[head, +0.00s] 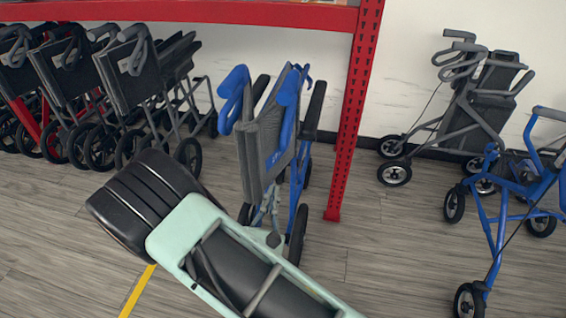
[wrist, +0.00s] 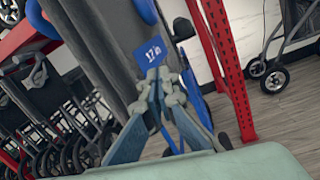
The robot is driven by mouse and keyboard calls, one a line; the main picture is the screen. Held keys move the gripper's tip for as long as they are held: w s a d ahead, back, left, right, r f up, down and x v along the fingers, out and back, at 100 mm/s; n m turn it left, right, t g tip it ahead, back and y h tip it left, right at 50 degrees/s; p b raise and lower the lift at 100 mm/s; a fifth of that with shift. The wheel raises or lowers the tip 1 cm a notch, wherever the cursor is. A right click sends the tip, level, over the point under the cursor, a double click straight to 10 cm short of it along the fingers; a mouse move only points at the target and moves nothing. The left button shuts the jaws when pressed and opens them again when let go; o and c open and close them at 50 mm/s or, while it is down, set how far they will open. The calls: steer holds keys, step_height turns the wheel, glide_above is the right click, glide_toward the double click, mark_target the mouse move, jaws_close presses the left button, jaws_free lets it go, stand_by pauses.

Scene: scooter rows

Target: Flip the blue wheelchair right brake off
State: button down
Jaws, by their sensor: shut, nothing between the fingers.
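The blue wheelchair (head: 284,130) stands folded and upright near the middle of the head view, with a grey seat and back, blue frame and dark wheels. It also shows close up in the wrist view (wrist: 100,45), with a blue label reading "17 in" (wrist: 152,52). My gripper (wrist: 159,74) is shut and empty, its fingertips just below that label in the picture. I cannot tell whether they touch the chair. In the head view my pale green arm covers the chair's lower part. I cannot make out the right brake lever or its position.
A red rack post (head: 352,120) stands close to the right of the wheelchair, under a red shelf beam (head: 200,12). Several dark folded wheelchairs (head: 130,75) stand at left. A grey rollator (head: 470,100) and a blue rollator (head: 500,215) stand at right. Open floor lies between post and rollators.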

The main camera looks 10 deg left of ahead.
steer(key=shift+w, duration=0.1)
steer(key=w+r+b, duration=0.2)
steer(key=w+r, duration=0.2)
steer(key=w, duration=0.4)
steer(key=shift+w+d, duration=0.2)
steer(key=shift+d, duration=0.2)
steer(key=shift+r, duration=0.2)
